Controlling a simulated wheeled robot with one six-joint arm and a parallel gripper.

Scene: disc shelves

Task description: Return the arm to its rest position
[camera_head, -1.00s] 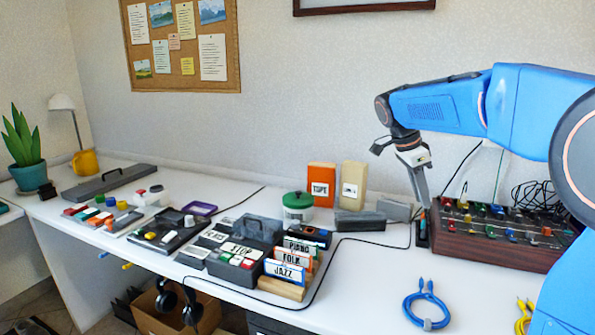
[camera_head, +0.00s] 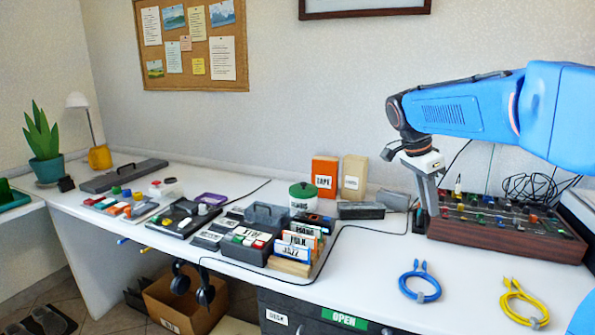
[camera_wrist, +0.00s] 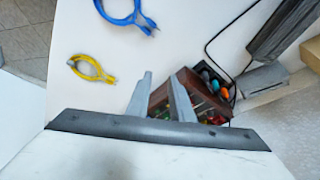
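My blue arm (camera_head: 465,105) reaches in from the right in the head view, bent downward at the wrist. My gripper (camera_head: 431,212) points down over the desk, in front of the left end of the brown mixer box. In the wrist view my gripper (camera_wrist: 161,76) shows two grey fingers apart with nothing held between them. The brown mixer box (camera_wrist: 158,97) appears beyond and between the fingers. Whether the fingertips touch anything cannot be told.
The mixer box (camera_head: 500,233) with coloured knobs stands at the right. A blue cable loop (camera_head: 407,291) and a yellow one (camera_head: 540,318) lie on the desk's front. Label holders (camera_head: 293,250), a green-lidded jar (camera_head: 303,198) and orange box (camera_head: 324,176) stand left. The desk front between is clear.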

